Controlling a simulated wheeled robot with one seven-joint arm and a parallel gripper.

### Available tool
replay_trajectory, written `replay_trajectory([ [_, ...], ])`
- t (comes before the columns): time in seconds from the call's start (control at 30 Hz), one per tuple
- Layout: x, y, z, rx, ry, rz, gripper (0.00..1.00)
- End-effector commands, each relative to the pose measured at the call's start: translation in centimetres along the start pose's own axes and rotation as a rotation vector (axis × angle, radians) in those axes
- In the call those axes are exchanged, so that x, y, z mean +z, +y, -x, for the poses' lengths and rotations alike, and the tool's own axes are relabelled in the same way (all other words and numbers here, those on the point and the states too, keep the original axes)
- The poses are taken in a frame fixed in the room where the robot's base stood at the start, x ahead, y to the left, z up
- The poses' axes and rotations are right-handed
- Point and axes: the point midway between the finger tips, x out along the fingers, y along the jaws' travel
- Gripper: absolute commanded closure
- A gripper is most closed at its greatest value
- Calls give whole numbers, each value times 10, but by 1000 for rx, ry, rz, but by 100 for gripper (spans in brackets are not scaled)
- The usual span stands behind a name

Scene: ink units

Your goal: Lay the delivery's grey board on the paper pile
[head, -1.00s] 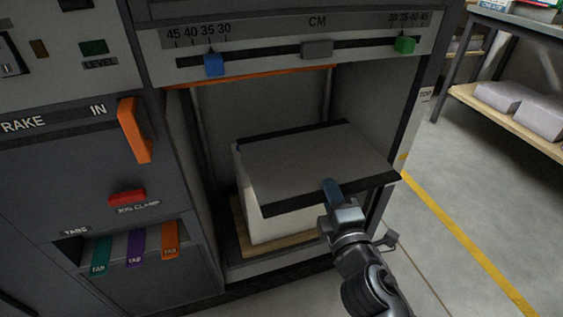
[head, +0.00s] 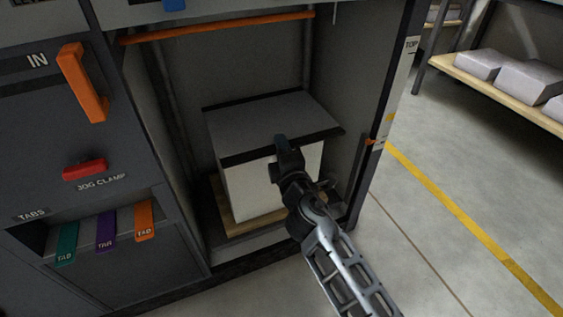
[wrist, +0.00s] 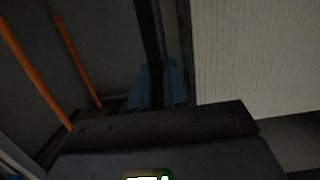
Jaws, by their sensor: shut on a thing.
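The grey board (head: 270,118), with black strips along its front and back edges, lies flat over the white paper pile (head: 262,185) inside the machine's bay. My gripper (head: 281,143) is shut on the board's front edge, right of its middle. In the wrist view the blue fingertips (wrist: 158,88) close on the dark board edge (wrist: 148,35), with the pile's ribbed side (wrist: 255,55) to the right. The board's outline roughly matches the pile, reaching slightly past it at the front right. Whether it fully touches the pile cannot be told.
The pile stands on a wooden pallet (head: 232,225) in the bay. An orange bar (head: 220,28) crosses the bay's top. Bay walls are close on both sides. An orange lever (head: 82,82) and red jog clamp button (head: 85,169) are at left. Floor at right is open.

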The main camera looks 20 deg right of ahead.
Motion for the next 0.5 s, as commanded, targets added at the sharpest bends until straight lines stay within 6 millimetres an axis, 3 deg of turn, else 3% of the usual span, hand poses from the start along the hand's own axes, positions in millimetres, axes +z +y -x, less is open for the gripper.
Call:
replay_trajectory([
  [0.3, 0, -38, 0, 0, 0, 1, 100],
  [0.5, 0, -37, 0, 1, 0, -1, 100],
])
